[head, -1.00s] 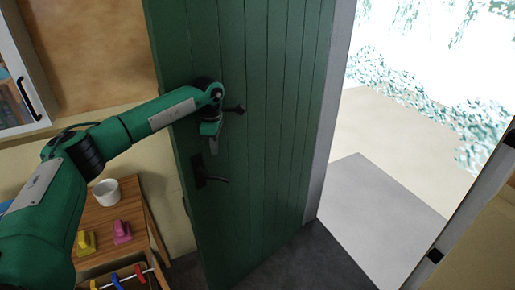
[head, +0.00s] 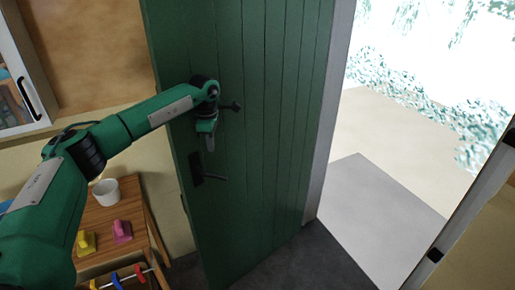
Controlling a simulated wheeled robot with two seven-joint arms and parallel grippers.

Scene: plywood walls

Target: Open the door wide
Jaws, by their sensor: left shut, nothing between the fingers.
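The green plank door (head: 265,150) stands well open, swung inward from the doorway, with its hinge side at the right by the white frame. Its dark lever handle (head: 208,175) sits on a dark plate near the door's left edge. My left gripper (head: 211,142) is shut and empty. It points down in front of the door face, above the handle and apart from it. I cannot tell whether it touches the door. My right gripper is not in view.
The doorway shows a grey slab (head: 385,200) and pale ground outside. A wooden table (head: 112,213) at the lower left carries a white cup (head: 106,192), a yellow block (head: 86,242) and a pink block (head: 122,231). A wall cabinet (head: 20,85) is at the upper left. Dark floor lies below the door.

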